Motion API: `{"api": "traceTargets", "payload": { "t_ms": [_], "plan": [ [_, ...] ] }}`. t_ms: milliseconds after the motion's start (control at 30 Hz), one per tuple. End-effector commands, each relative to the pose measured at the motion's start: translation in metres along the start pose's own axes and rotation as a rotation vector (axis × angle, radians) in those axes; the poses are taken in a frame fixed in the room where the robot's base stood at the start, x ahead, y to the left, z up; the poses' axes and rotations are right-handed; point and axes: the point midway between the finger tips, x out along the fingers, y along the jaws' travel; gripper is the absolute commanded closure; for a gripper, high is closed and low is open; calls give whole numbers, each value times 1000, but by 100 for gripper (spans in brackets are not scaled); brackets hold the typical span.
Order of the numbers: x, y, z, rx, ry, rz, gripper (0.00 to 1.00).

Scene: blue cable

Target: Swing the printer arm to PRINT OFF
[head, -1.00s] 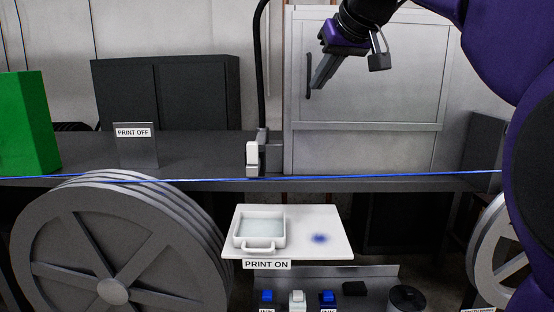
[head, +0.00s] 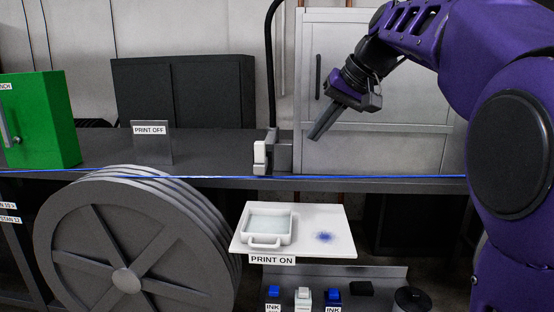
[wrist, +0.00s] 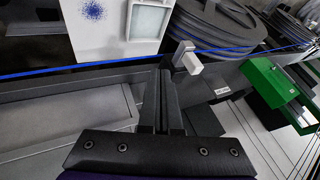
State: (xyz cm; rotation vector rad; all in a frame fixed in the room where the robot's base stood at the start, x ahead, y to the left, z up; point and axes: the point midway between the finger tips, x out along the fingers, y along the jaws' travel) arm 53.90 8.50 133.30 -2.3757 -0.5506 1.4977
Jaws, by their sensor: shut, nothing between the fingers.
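The printer arm shows as a small white block (head: 260,156) on a grey bracket (head: 282,154), at the shelf's front edge just above the blue cable (head: 200,174). The PRINT OFF sign (head: 151,130) stands on the shelf to its left. The PRINT ON label (head: 272,259) is on the front of a white board (head: 338,219) below the cable. My gripper (head: 316,133) is shut and empty, up and right of the white block, apart from it in the head view. In the wrist view the gripper (wrist: 161,76) points toward the cable, with the white block (wrist: 187,57) ahead and right.
A large grey spool (head: 125,280) stands at left below the cable, and a green box (head: 45,120) is on the shelf's left. A grey cabinet (head: 340,60) stands behind my gripper. A white tray (head: 266,226) sits on the board. The shelf (head: 215,145) is clear between sign and block.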

Motion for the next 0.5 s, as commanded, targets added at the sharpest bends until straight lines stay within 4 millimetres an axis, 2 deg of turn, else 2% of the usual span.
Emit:
{"api": "traceTargets", "payload": {
  "t_ms": [167, 267, 500],
  "plan": [
    [4, 0, 0, -1, 0, 0, 100],
    [14, 0, 0, -1, -1, 0, 100],
    [62, 0, 2, -2, -4, 0, 100]
  ]
}}
